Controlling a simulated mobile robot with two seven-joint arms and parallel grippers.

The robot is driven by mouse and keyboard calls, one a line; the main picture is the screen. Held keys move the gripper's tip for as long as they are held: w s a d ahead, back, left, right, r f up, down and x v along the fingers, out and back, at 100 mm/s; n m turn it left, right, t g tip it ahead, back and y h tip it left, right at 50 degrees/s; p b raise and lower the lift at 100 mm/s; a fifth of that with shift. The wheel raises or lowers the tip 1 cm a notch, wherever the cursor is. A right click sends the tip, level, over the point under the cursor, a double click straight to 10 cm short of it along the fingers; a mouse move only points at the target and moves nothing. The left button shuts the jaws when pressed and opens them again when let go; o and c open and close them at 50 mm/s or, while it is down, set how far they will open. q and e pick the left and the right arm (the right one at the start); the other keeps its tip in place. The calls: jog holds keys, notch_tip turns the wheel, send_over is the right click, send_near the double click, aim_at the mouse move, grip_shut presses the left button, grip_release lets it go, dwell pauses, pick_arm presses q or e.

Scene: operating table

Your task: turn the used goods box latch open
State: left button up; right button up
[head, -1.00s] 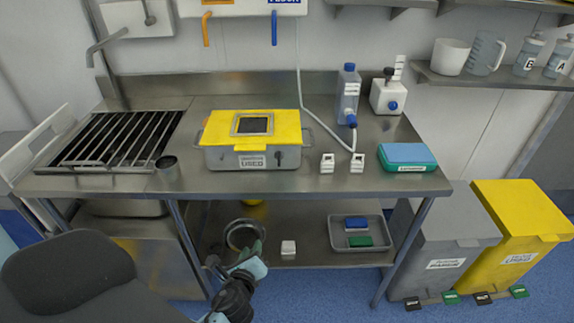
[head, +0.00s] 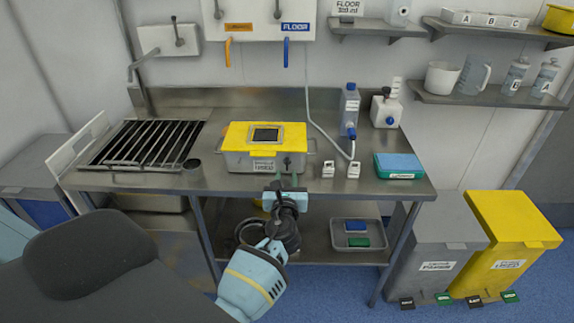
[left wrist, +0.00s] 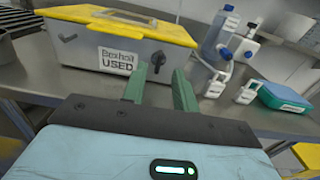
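The used goods box (head: 236,162) is a grey metal box with a yellow lid (head: 240,133) and a "USED" label, standing on the steel table. My right gripper is not in view.
Two small white holders (head: 328,170) and a teal box (head: 399,166) stand right of the box. A blue-capped bottle (head: 349,110) with a tube is behind them. Grey and yellow bins stand right.

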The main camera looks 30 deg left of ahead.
aim_at(287, 163)
pick_arm(q)
jog(key=x, duration=0.5)
jog(key=shift+f+b, duration=0.15)
jog(key=shift+b, duration=0.15)
jog(key=shift+w+a, duration=0.3)
jog(key=shift+w, duration=0.3)
grip_shut()
